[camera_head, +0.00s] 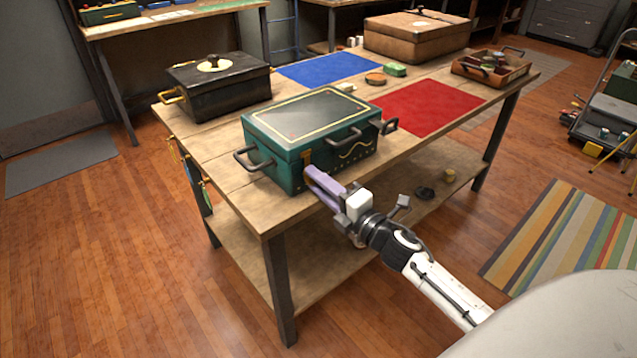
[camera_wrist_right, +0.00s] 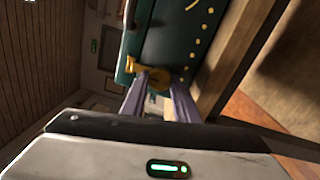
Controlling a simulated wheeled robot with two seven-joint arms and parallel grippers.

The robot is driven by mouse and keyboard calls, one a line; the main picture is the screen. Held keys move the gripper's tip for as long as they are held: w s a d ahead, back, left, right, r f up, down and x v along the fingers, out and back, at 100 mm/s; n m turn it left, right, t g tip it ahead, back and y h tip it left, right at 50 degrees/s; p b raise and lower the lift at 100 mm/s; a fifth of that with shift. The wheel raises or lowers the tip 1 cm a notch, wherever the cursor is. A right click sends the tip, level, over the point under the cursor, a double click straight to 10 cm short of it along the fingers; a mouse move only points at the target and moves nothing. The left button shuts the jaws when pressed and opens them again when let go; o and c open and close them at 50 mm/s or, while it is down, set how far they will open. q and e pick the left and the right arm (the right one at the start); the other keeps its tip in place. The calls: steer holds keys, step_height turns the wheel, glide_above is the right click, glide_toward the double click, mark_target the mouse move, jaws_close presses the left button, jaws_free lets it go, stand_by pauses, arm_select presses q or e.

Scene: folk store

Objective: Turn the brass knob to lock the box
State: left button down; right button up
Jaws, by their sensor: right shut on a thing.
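The green box (camera_head: 308,139) stands on the wooden table with its lid down. It has dark handles on its ends and gold trim. My right gripper (camera_head: 308,172) reaches the front of the box near its left corner, with its purple fingers against the front face. In the right wrist view, the fingers (camera_wrist_right: 158,88) are closed around the brass knob (camera_wrist_right: 157,80) on the green box (camera_wrist_right: 170,35). A brass piece (camera_wrist_right: 140,68) sits beside the knob. In the head view the fingers mostly hide the knob. My left gripper is not in view.
The wooden table (camera_head: 230,190) also bears a black box (camera_head: 225,95), a blue mat (camera_head: 330,68), a red mat (camera_head: 430,107), a brown case (camera_head: 415,40) and a wooden tray (camera_head: 515,70). Keys (camera_head: 195,175) hang at its left edge. Floor in front is clear.

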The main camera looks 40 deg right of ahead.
steer(key=o, duration=1.1)
steer(key=shift+c, duration=0.2)
steer(key=shift+s, duration=0.1)
steer(key=s, duration=1)
steer(key=shift+d+f+b, duration=0.15)
steer(key=shift+d+b, duration=0.25)
steer(key=shift+b, duration=0.05)
